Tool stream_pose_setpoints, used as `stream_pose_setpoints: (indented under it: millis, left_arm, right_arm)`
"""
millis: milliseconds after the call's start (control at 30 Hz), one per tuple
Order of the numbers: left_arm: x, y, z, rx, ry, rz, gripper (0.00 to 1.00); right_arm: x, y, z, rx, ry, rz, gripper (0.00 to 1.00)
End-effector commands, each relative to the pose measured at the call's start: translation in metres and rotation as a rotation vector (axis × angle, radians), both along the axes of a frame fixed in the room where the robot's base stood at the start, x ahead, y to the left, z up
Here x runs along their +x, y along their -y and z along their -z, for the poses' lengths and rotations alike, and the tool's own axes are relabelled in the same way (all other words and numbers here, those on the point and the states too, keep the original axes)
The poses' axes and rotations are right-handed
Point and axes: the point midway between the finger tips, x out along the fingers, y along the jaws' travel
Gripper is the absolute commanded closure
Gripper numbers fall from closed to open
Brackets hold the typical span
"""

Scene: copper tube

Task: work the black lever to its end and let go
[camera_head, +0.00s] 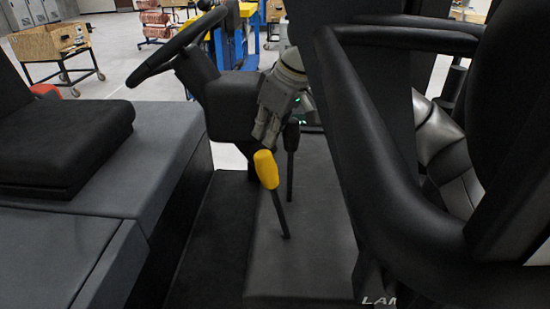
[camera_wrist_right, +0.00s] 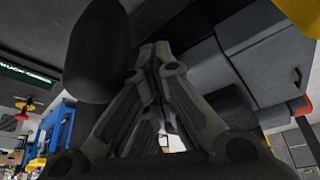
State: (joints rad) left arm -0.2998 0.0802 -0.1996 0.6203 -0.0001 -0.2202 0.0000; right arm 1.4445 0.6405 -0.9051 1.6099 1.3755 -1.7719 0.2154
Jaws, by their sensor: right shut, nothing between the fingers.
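The black lever (camera_head: 291,137) stands on the dark console, its knob up and its thin shaft running down behind the yellow-knobbed lever. My right gripper (camera_head: 264,138) is shut and empty, just left of the black knob in the head view. In the right wrist view, the closed fingers (camera_wrist_right: 153,52) meet at the middle. A large black rounded shape beside them looks like the black lever's knob (camera_wrist_right: 97,50), close to the camera. I cannot tell whether the fingers touch it. My left gripper is not in view.
The yellow-knobbed lever (camera_head: 266,170) stands in front of the black one, close below my right gripper. A steering wheel (camera_head: 178,46) is at upper left and a black seat (camera_head: 65,140) at left. A black armrest frame (camera_head: 385,150) crowds the right side.

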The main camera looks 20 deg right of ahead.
Motion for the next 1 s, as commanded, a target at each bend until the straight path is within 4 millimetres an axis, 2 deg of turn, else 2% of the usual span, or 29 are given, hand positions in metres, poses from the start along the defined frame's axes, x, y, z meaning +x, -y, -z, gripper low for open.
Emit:
stream_pose_setpoints:
  millis: [467,1000]
  left_arm:
    - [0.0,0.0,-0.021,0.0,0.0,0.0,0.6]
    - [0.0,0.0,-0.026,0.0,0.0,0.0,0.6]
  right_arm:
    - [0.011,-0.025,0.0,-0.003,-0.004,0.002,1.0]
    - [0.023,-0.056,0.0,0.0,0.0,0.0,1.0]
